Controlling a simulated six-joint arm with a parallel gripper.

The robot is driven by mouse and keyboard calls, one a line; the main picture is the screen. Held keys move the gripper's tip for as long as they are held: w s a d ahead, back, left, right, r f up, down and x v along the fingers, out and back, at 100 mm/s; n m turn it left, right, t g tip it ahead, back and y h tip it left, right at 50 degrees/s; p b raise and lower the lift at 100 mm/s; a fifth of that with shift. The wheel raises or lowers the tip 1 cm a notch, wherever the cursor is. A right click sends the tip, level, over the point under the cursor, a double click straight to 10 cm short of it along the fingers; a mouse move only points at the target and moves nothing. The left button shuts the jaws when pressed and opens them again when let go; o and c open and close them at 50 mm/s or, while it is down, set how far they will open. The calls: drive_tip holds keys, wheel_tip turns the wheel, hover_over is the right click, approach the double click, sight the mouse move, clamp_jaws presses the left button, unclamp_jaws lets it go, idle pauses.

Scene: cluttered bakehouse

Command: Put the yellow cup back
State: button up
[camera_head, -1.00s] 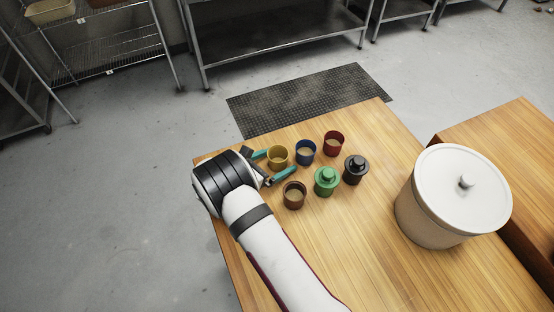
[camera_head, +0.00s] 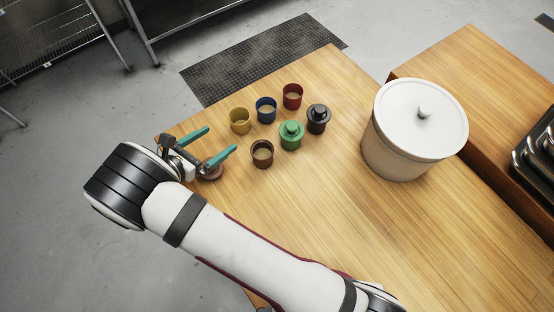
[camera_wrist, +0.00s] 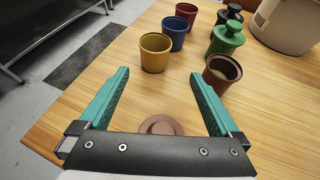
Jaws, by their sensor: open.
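The yellow cup (camera_head: 240,121) stands upright and open on the wooden table, at the left end of a row with a blue cup (camera_head: 266,109) and a red cup (camera_head: 292,96). In the wrist view the yellow cup (camera_wrist: 155,56) is just beyond the fingertips, apart from them. My gripper (camera_head: 222,140) is open and empty, its teal fingers pointing toward the cups; it also shows in the wrist view (camera_wrist: 160,74).
A brown cup (camera_head: 262,154), a lidded green cup (camera_head: 291,136) and a lidded black cup (camera_head: 318,119) form a nearer row. A small brown lid (camera_wrist: 160,125) lies between and under my fingers. A large lidded crock (camera_head: 398,150) stands right. The table's front is clear.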

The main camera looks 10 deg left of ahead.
drive_tip(key=d+r+m+g+h, duration=0.1)
drive_tip(key=d+r+m+g, duration=0.3)
drive_tip(key=d+r+m, duration=0.5)
drive_tip(key=d+r+m+g+h, duration=0.25)
drive_tip(key=d+m+g, duration=0.3)
drive_tip(key=d, duration=0.65)
drive_tip(key=s+d+r+m+g+y, duration=0.45)
drive_tip(key=s+d+m, duration=0.45)
drive_tip(key=s+m, duration=0.25)
drive_tip(key=s+a+m+t+y, duration=0.2)
drive_tip(key=s+m+y, duration=0.4)
drive_tip(key=s+m, duration=0.2)
drive_tip(key=shift+r+m+y, duration=0.3)
drive_tip(key=shift+r+m, duration=0.1)
drive_tip(key=shift+m, duration=0.8)
